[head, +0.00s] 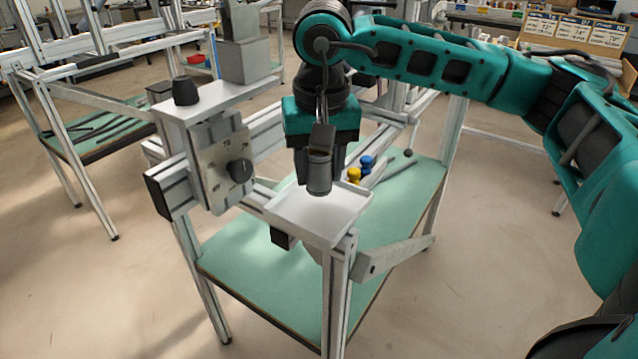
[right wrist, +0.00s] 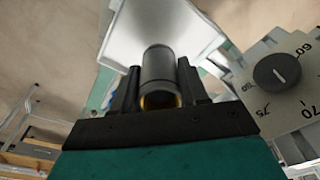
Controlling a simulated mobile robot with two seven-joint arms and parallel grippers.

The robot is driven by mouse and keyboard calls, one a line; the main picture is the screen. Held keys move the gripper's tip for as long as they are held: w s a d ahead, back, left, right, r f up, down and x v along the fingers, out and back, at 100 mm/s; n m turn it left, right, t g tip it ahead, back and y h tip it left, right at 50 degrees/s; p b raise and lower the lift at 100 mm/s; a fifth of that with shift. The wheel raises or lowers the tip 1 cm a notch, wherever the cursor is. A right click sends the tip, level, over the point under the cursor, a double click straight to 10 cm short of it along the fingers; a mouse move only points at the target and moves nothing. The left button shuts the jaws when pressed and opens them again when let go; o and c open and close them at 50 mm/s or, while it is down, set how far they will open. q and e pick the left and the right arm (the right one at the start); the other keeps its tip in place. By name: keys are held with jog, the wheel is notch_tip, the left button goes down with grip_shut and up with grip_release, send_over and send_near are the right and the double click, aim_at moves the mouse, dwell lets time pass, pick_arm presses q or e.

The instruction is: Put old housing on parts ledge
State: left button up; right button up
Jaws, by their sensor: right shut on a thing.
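My right gripper (head: 318,180) is shut on the old housing (head: 320,172), a dark grey cylinder. In the right wrist view the housing (right wrist: 158,75) sits between the two black fingers, with a yellowish ring inside its near open end. Below it in the head view is the parts ledge (head: 317,220), a pale tray with a low raised rim; it also shows beyond the housing in the right wrist view (right wrist: 190,22). The housing is over the ledge; I cannot tell if it touches. The ledge looks otherwise empty. My left gripper is not in view.
A plate with a dark dial (head: 240,172) stands left of the ledge. A pale shelf (head: 205,103) behind it carries a dark cone-shaped part (head: 185,91) and a grey block (head: 245,60). Yellow (head: 354,174) and blue (head: 366,162) parts are behind the ledge. A green lower deck (head: 265,275) lies beneath.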

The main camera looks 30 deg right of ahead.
aim_at(318, 204)
notch_tip(318, 204, down, 3)
jog(key=shift+r, duration=0.1)
jog(key=shift+f, duration=0.25)
jog(key=shift+f+b, duration=0.25)
jog(key=shift+b, duration=0.15)
jog(key=o, duration=1.1)
jog(key=shift+r, duration=0.15)
jog(key=shift+o, duration=0.2)
